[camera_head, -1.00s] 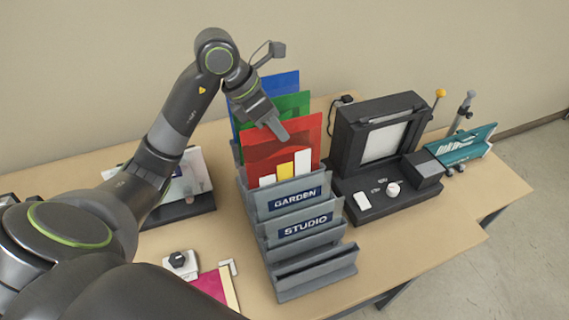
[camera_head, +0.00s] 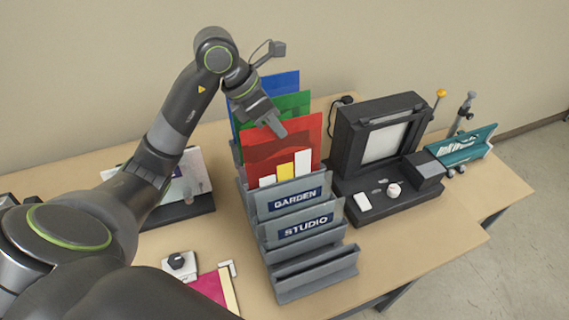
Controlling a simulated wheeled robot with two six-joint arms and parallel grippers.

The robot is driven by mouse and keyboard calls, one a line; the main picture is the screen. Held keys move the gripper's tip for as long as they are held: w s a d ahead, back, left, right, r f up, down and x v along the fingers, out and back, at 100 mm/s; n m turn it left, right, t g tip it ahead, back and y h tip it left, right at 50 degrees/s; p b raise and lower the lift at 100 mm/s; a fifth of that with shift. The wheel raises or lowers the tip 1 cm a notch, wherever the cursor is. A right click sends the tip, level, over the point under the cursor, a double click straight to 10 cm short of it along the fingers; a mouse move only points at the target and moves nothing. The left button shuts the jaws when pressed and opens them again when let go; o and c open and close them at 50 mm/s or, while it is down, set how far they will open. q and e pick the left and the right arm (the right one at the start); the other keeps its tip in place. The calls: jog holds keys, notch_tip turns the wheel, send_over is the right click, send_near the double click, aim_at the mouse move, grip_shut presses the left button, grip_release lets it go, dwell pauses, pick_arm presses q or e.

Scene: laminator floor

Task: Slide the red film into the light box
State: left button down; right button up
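The red film (camera_head: 310,139) stands upright in the grey rack (camera_head: 318,262), in front of a green film (camera_head: 298,103) and a blue film (camera_head: 282,82). The black light box (camera_head: 352,150) with a pale lit panel (camera_head: 386,143) stands to the right of the rack. My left gripper (camera_head: 276,127) is at the upper left part of the red film, fingers pointing down and right. Whether its fingers are closed on the film's edge cannot be made out. My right gripper is not in view.
The rack carries GARDEN and STUDIO labels. A white knob (camera_head: 394,190) sits on the light box base. A teal holder (camera_head: 462,150) stands at the right. A magenta sheet (camera_head: 212,287) and a small white block with a black knob (camera_head: 179,262) lie at the front left.

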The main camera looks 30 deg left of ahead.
pick_arm(q)
jog(key=shift+r, duration=0.1)
notch_tip(320, 180, up, 11)
jog(key=p, duration=0.5)
jog(key=shift+w+a+p, duration=0.35)
jog(key=shift+a, duration=0.1)
